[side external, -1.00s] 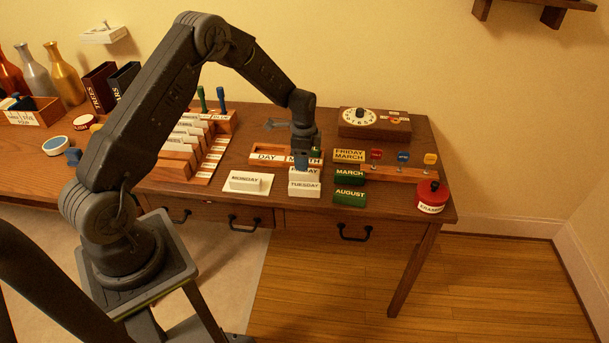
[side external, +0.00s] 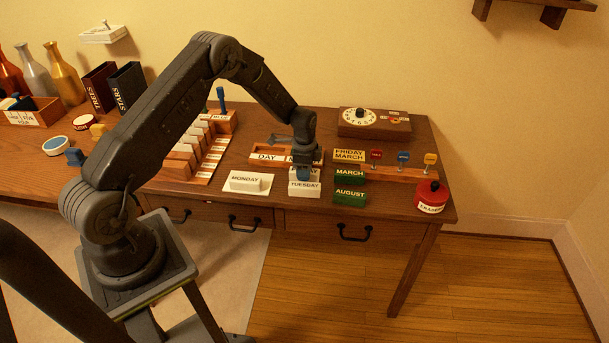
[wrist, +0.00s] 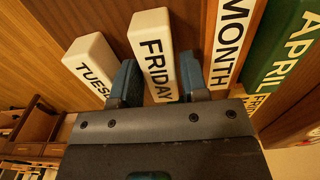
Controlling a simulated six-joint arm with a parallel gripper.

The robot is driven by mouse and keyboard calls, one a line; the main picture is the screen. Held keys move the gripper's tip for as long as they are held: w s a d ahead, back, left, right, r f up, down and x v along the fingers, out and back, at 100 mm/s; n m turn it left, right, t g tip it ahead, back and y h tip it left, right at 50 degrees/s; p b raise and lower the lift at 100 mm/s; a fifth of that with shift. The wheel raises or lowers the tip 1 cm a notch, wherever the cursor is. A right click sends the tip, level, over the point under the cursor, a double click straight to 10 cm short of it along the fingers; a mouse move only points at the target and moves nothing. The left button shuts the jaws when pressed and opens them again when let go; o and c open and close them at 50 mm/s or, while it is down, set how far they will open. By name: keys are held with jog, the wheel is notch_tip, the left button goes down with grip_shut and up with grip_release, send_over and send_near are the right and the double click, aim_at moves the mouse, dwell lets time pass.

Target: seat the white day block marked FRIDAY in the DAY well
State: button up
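The white FRIDAY block (wrist: 156,55) lies between my two blue fingers in the wrist view, with narrow gaps at its sides. My gripper (wrist: 160,85) is open around it. In the side view my gripper (side external: 303,174) is down low at the desk, just behind the white TUESDAY block (side external: 304,188), and mostly hides the FRIDAY block. The wooden rack with the DAY label (side external: 267,157) stands just behind; its DAY well (side external: 268,149) looks dark and empty. The MONTH label (wrist: 230,40) and a green APRIL block (wrist: 285,55) show at right in the wrist view.
The TUESDAY block (wrist: 95,65) lies close beside my left finger in the wrist view. A MONDAY block (side external: 245,181) on a white base is to the left. Green MARCH (side external: 350,173) and AUGUST (side external: 350,195) blocks and a red round tin (side external: 431,197) are to the right.

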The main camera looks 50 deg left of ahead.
jog(key=c, duration=0.6)
jog(key=shift+r, duration=0.55)
jog(key=r, duration=0.2)
jog(key=s+a+r, duration=0.1)
jog(key=shift+r, duration=0.4)
jog(key=s+a+r, duration=0.3)
jog(key=s+a, duration=0.2)
jog(key=a, duration=0.5)
jog(key=s+a+r, duration=0.4)
jog(key=s+a, duration=0.2)
jog(key=a, duration=0.4)
jog(key=w+d+f, duration=0.1)
jog(key=w+f, duration=0.1)
jog(key=w, duration=0.1)
jog(key=w+d+f, duration=0.2)
jog(key=w, duration=0.1)
jog(key=w+d+f, duration=0.2)
jog(key=w+f, duration=0.1)
jog(key=w, duration=0.1)
jog(key=shift+f, duration=1.9)
